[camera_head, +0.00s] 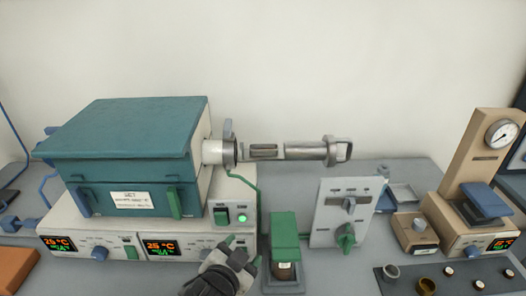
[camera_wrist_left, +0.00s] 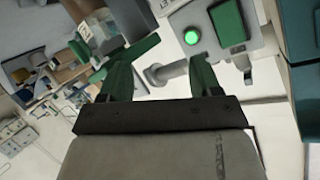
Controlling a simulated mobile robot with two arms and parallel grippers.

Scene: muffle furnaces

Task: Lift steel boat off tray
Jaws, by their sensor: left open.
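My left gripper (camera_head: 243,251) is at the bottom centre, in front of the furnace control panel. Its green fingers are apart with nothing between them, as the left wrist view (camera_wrist_left: 160,72) also shows. It is well to the left of the dark tray (camera_head: 408,287), which is cut off at the lower right. On that tray stand a grey metal cup (camera_head: 391,272), a brown cup (camera_head: 427,284) and several small pale-topped pieces (camera_head: 479,284). I cannot tell for sure which piece is the steel boat. My right gripper is not in view.
A teal furnace (camera_head: 125,130) stands at left, with a metal tube (camera_head: 300,150) projecting right. A green-topped holder (camera_head: 284,235) stands just right of my gripper. A grey switch panel (camera_head: 335,215), a shallow grey tray (camera_head: 403,198) and a beige gauge instrument (camera_head: 478,160) stand further right.

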